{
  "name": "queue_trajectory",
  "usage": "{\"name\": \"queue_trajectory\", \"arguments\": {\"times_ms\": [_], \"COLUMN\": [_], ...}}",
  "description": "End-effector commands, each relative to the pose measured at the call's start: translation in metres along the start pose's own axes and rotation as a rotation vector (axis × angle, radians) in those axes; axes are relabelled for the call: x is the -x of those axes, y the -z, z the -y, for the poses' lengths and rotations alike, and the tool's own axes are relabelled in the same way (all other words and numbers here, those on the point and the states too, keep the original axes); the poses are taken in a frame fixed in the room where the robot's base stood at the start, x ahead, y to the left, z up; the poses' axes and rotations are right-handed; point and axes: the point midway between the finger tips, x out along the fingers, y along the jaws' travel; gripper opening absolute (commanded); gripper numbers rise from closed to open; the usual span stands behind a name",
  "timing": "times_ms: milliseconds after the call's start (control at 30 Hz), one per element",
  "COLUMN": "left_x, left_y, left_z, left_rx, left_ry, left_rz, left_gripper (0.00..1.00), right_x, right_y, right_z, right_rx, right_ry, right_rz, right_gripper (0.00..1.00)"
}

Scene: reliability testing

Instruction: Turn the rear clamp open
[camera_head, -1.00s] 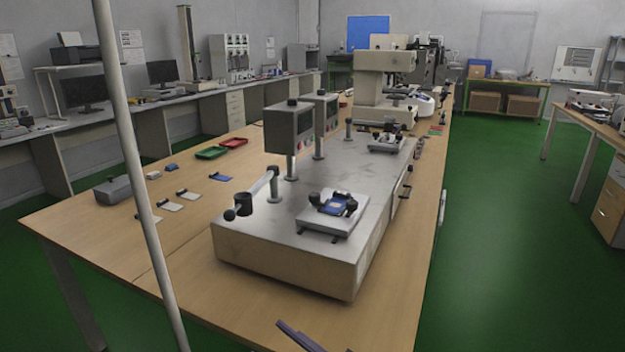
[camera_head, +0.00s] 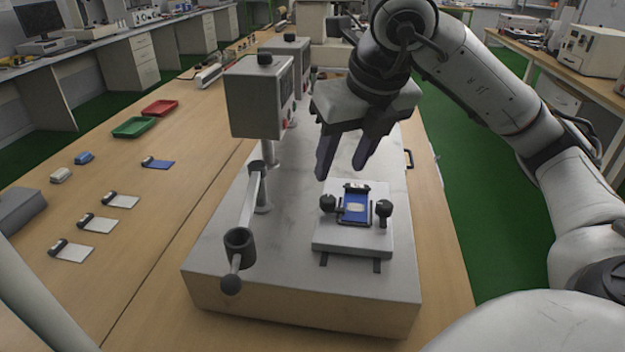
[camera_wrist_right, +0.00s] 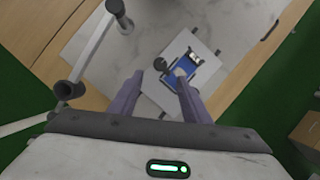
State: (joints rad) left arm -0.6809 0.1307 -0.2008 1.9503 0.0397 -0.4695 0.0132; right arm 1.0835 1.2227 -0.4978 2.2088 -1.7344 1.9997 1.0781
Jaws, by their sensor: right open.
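A light grey fixture plate (camera_head: 350,237) sits on the grey-topped test bench (camera_head: 290,270). A blue piece (camera_head: 356,206) with a pale centre lies on the plate. Black clamp knobs stand on both sides of it, a left one (camera_head: 328,203) and a right one (camera_head: 384,209). A black-ended part lies at its far edge; I cannot tell which is the rear clamp or its turn position. My right gripper (camera_head: 341,171) is open and empty above and beyond the plate, apart from it. The plate also shows past the fingers in the wrist view (camera_wrist_right: 192,86). My left gripper is out of view.
A grey box on a post (camera_head: 258,97) stands left of my right gripper. A lever with a dark cup (camera_head: 240,242) stands at the bench's left. Small cards, a green tray (camera_head: 134,127) and a red tray (camera_head: 160,108) lie on the wooden table. My right arm hides the bench's far part.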

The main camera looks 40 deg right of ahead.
Motion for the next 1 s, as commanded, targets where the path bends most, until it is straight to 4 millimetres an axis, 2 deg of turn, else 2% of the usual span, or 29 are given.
{"name": "queue_trajectory", "arguments": {"times_ms": [300, 533, 700, 967, 1000], "left_x": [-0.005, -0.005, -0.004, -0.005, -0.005], "left_y": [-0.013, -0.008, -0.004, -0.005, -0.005], "left_z": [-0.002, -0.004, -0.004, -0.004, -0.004], "left_rx": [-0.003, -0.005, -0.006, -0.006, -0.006], "left_ry": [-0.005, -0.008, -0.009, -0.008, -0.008], "left_rz": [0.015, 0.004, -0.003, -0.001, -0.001], "left_gripper": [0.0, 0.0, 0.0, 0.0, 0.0], "right_x": [-0.053, -0.088, -0.099, -0.1, -0.1], "right_y": [0.002, 0.001, 0.001, 0.001, 0.001], "right_z": [0.002, 0.001, 0.0, 0.0, 0.0], "right_rx": [-0.001, 0.0, 0.001, 0.002, 0.002], "right_ry": [0.006, 0.003, 0.002, 0.001, 0.001], "right_rz": [-0.005, -0.004, -0.002, -0.001, -0.001], "right_gripper": [0.43, 0.43, 0.43, 0.43, 0.4]}}
